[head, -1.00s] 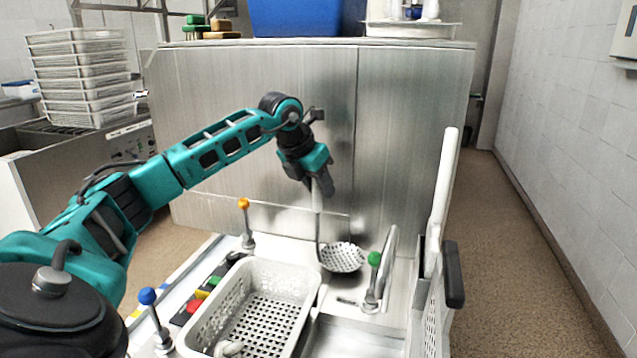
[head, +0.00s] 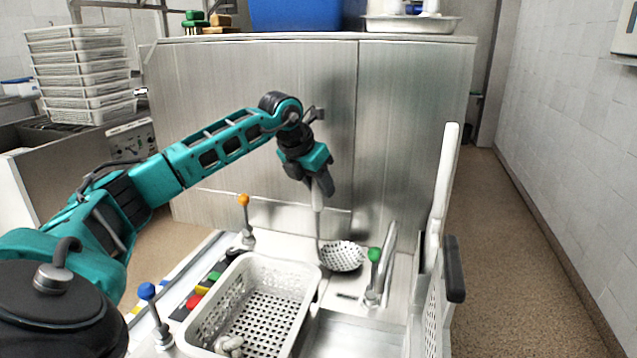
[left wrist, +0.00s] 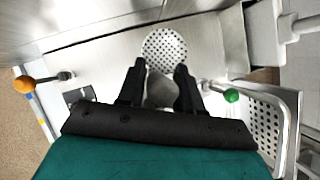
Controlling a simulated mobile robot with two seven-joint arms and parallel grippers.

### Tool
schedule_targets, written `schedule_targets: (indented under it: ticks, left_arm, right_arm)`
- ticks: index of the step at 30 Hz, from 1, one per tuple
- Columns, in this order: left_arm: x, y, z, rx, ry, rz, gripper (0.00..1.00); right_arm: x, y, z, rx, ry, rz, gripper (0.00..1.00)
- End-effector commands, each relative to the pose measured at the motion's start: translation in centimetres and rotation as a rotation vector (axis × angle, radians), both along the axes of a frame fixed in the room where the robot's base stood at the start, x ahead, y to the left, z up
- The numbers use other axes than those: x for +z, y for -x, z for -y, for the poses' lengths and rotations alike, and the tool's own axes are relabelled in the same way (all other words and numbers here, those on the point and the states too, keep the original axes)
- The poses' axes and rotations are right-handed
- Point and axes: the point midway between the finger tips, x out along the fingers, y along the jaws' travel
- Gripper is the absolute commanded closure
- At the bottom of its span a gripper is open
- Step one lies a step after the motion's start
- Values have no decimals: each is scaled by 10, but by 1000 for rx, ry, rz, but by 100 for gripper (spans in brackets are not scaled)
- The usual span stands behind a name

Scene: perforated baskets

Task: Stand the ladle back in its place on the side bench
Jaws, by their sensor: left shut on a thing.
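The ladle has a perforated metal bowl (head: 342,256) and a pale upright handle (head: 317,196). My left gripper (head: 322,186) is shut on the upper end of the handle, and the ladle hangs upright with its bowl low behind the white basket. In the left wrist view the bowl (left wrist: 164,49) shows beyond the fingers (left wrist: 160,85), with the grey handle end between them. I cannot tell whether the bowl touches the surface below it. My right gripper is not in view.
A white perforated basket (head: 213,297) holds a small pale object. A tall steel cabinet (head: 270,110) stands behind.

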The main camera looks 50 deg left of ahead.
Motion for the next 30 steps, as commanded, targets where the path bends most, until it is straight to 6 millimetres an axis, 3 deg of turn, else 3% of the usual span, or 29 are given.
schedule_targets:
  ticks: [1,2,11,21,30]
  left_arm:
    - [1,0,0,0,0,2,100]
    - [1,0,0,0,0,1,64]
    - [1,0,0,0,0,1,35]
    - [2,1,0,0,0,0,35]
    - [55,29,0,0,-3,5,35]
  right_arm:
    - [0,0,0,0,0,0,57]
    - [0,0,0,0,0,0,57]
    - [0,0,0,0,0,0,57]
    - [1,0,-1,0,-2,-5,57]
    - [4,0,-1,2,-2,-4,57]
